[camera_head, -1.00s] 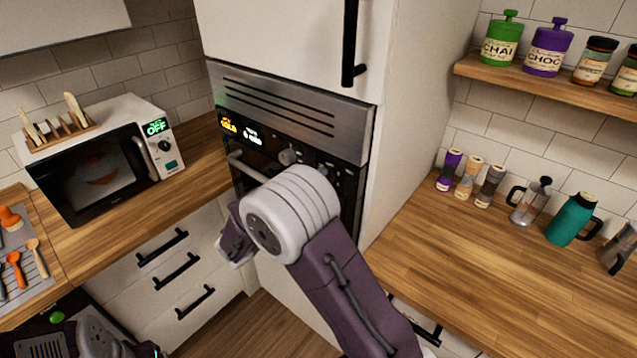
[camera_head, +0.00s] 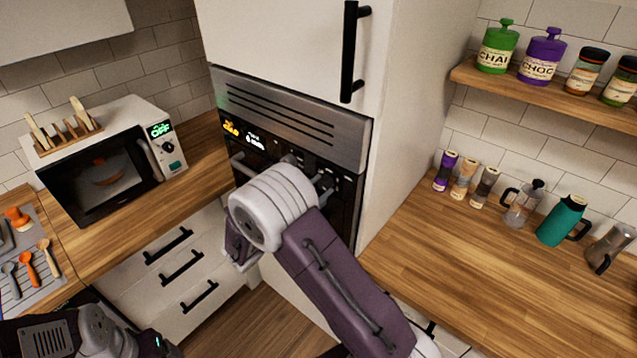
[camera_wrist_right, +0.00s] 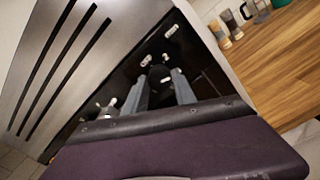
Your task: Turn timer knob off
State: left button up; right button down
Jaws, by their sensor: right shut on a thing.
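The built-in oven (camera_head: 290,115) has a dark control panel below a grey vented strip. Its lit display (camera_head: 243,134) shows an orange reading and a white one that looks like "0 min". In the right wrist view, my right gripper (camera_wrist_right: 160,88) has its two grey fingers on either side of a dark round knob (camera_wrist_right: 158,74) and is shut on it. No label shows which knob it is. A second, paler knob (camera_wrist_right: 108,108) sits to the left there. In the head view my right forearm hides much of the panel.
A black cabinet handle (camera_head: 350,50) hangs above. A microwave (camera_head: 105,170) stands on the left counter. Bottles and a teal jug (camera_head: 562,220) stand on the right counter, whose front is clear.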

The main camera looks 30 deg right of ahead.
jog(key=n+p, duration=0.4)
jog(key=n, duration=0.1)
jog(key=shift+r+n, duration=0.1)
jog(key=shift+n, duration=0.2)
jog(key=n+p, duration=0.3)
jog(key=n, duration=0.2)
jog(key=shift+p, duration=0.4)
jog(key=n+p, duration=0.3)
jog(key=n, duration=0.2)
jog(key=shift+s+n, duration=0.1)
jog(key=shift+n, duration=0.3)
jog(key=n+p, duration=0.1)
jog(key=n, duration=0.3)
jog(key=shift+n+p, duration=0.4)
jog(key=shift+f+n, duration=0.2)
jog(key=shift+n, duration=0.1)
jog(key=c, duration=1)
grip_release()
